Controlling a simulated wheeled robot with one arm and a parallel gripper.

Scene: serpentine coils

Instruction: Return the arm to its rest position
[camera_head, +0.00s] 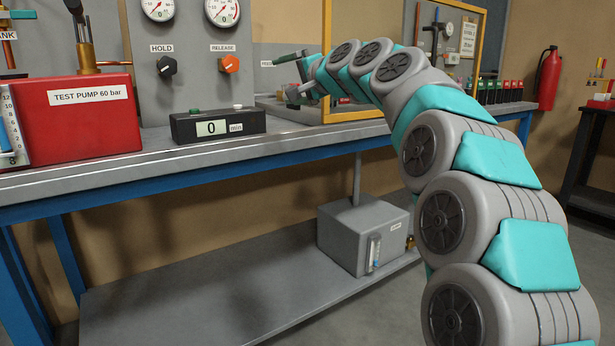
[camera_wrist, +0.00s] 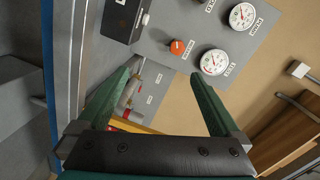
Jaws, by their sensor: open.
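My gripper (camera_head: 293,75) is at the end of my raised, curved arm, in front of the bench and left of the yellow frame in the head view. In the wrist view my gripper (camera_wrist: 165,85) shows two green fingers spread apart with nothing between them. Beyond them are the gauge panel and the bench, seen tilted. My arm arches from the lower right up over the front edge of the bench. The gripper appears clear of the panel, though its exact distance from the yellow frame cannot be told.
The workbench (camera_head: 200,160) carries a red test pump (camera_head: 90,120), a black timer box (camera_head: 217,125) reading 0, and a gauge panel with a black hold knob (camera_head: 166,67) and an orange release knob (camera_head: 229,64). A yellow frame (camera_head: 360,114) stands behind my arm. A grey tank (camera_head: 362,235) sits below.

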